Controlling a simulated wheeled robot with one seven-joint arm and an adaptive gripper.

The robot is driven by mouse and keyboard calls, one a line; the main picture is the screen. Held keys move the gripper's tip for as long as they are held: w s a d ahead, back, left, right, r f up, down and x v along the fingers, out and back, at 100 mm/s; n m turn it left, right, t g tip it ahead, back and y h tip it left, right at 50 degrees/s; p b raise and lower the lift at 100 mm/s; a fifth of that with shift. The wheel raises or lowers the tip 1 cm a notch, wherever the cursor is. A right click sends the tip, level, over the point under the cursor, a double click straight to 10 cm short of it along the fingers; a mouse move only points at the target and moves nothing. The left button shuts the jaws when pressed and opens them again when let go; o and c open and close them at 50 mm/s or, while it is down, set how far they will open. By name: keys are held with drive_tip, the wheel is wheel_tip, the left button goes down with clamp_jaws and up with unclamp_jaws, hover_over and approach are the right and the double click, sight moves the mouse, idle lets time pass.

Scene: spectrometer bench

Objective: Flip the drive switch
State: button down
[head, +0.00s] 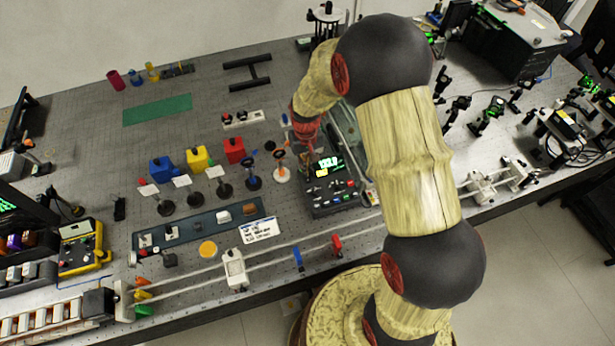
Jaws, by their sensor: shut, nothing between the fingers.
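A dark control box (335,198) with a lit green display (327,164) and several coloured buttons stands right of the bench's middle. Small controls show on its face, but they are too small to tell which one is the drive switch. My arm reaches over the bench from the front right. My gripper (306,158) points down at the back left edge of the control box, close to the display. Its fingers are shut with nothing between them. They are small and dark here, and I cannot tell whether they touch the box.
An orange-ringed post (281,168) stands just left of the box. A rail with a white carriage (234,268) runs along the front. A green mat (158,112) lies behind.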

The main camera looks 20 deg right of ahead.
drive_tip(key=shift+f+b, duration=0.7)
drive_tip(key=shift+f, duration=0.45)
idle(0.7)
drive_tip(key=shift+r, duration=0.15)
drive_tip(key=shift+r+p, duration=2.2)
drive_tip(key=shift+r, duration=1.2)
drive_tip(key=shift+g, duration=0.6)
drive_tip(key=s, duration=0.4)
drive_tip(key=shift+s+f, duration=0.2)
drive_tip(key=shift+f, duration=0.1)
drive_tip(key=s+r+t+b, duration=0.6)
drive_tip(key=s+r+b, duration=0.9)
drive_tip(key=s, duration=0.5)
drive_tip(key=shift+r+t, duration=0.4)
drive_tip(key=shift+r, duration=0.45)
